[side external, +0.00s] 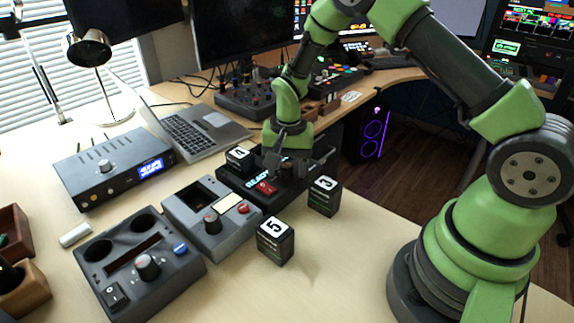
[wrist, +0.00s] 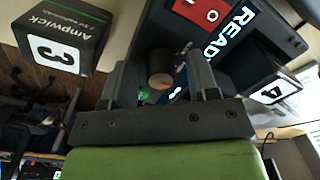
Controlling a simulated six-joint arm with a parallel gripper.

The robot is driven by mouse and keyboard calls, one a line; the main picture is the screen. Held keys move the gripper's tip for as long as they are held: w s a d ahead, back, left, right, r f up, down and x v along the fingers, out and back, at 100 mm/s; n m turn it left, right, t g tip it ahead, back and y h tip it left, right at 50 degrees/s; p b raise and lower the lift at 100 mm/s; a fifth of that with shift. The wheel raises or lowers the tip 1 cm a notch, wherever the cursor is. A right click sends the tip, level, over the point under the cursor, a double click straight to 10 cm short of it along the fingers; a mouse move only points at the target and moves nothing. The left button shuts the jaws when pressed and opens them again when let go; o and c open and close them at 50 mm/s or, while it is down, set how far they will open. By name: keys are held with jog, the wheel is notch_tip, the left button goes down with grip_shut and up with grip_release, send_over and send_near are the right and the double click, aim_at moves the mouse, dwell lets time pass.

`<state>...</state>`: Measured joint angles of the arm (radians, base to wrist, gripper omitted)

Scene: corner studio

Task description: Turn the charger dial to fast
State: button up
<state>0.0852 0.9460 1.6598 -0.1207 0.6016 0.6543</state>
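The black unit (side external: 292,196) with a lit READY display (wrist: 232,30) and a red switch (wrist: 208,12) looks like the charger. Its round dark dial (wrist: 160,67) shows in the wrist view between my fingers. My gripper (wrist: 165,72) is open, with one finger on each side of the dial. The right finger seems apart from it; whether the left finger touches cannot be told. In the side view, my gripper (side external: 272,160) points down at the unit. The dial's setting and any fast label cannot be read.
Black numbered blocks stand close by: 4 (side external: 240,160), 3 (side external: 324,196) and 5 (side external: 275,241). Two grey consoles (side external: 190,215) (side external: 165,295), a dark box with a blue display (side external: 112,168) and a laptop (side external: 205,135) lie leftward. The front table is clear.

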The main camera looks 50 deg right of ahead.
aim_at(289, 166)
notch_tip(289, 166, up, 9)
jog(key=shift+d+r, duration=0.1)
jog(key=shift+r, duration=0.05)
jog(key=shift+s+r, duration=0.1)
jog(key=shift+r, duration=0.25)
jog(key=s+a+r+n+t, duration=0.3)
jog(key=s+r, duration=0.5)
jog(key=r, duration=0.5)
jog(key=s+a+r+n+t+y, duration=0.1)
jog(key=s+t, duration=0.1)
jog(key=s, duration=0.4)
jog(key=s+a+r+n+t, duration=0.1)
jog(key=s+n+t, duration=0.1)
jog(key=s, duration=0.4)
jog(key=shift+s+a+r+n+y, duration=0.2)
jog(key=shift+a+r+n+y, duration=0.1)
jog(key=shift+r+y, duration=0.1)
